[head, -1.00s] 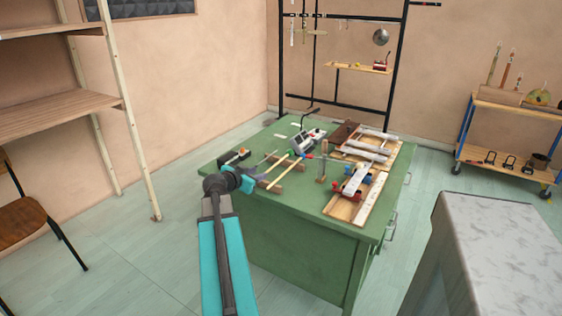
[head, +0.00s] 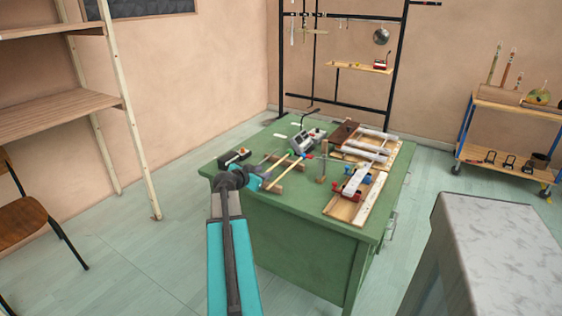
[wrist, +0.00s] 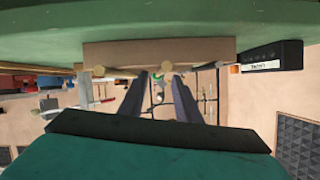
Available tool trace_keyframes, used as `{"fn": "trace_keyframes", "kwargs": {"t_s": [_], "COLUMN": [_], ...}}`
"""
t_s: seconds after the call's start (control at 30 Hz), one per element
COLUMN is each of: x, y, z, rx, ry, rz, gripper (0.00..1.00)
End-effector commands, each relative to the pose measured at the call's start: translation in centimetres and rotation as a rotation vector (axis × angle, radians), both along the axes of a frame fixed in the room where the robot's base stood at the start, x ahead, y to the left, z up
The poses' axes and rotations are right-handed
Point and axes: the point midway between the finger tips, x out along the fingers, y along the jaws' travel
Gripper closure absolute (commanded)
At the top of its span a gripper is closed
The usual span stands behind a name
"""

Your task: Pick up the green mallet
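On the green table, pale mallet sticks (head: 271,184) lie across wooden rests (head: 276,187). A red head and a blue head show at their far ends; I cannot clearly make out a green head in the head view. In the wrist view, the round ends of two sticks, one left (wrist: 98,71) and one near my fingertips (wrist: 167,67), show against a wooden rest (wrist: 200,50). A small green spot (wrist: 157,86) shows between my fingers; I cannot tell whether it is the green mallet. My gripper (wrist: 156,78) is open and empty, at the table's near left edge beside the rests.
The green table (head: 285,213) also bears a small black box (head: 234,157), a grey device (head: 305,142), a brown block (head: 343,132) and boards with white bars (head: 366,148). A pale grey block (head: 490,245) stands front right.

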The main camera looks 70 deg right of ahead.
Motion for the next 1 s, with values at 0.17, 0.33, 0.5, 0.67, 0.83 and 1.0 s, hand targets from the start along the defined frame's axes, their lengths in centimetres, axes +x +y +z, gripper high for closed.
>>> {"fn": "trace_keyframes", "kwargs": {"t_s": [0.17,0.33,0.5,0.67,0.83,1.0], "x": [-0.2,-0.4,-0.5,-0.5,-0.5,-0.5], "y": [-2.0,-3.2,-3.5,-3.4,-3.4,-3.4], "z": [-0.7,-1.2,-1.4,-1.4,-1.4,-1.4], "rx": [0.002,0.000,0.000,0.000,0.000,0.000], "ry": [0.001,-0.001,-0.001,-0.001,-0.001,0.000], "rz": [-0.001,0.000,0.001,0.001,0.000,0.000], "gripper": [0.70,0.70,0.70,0.70,0.70,0.70]}}
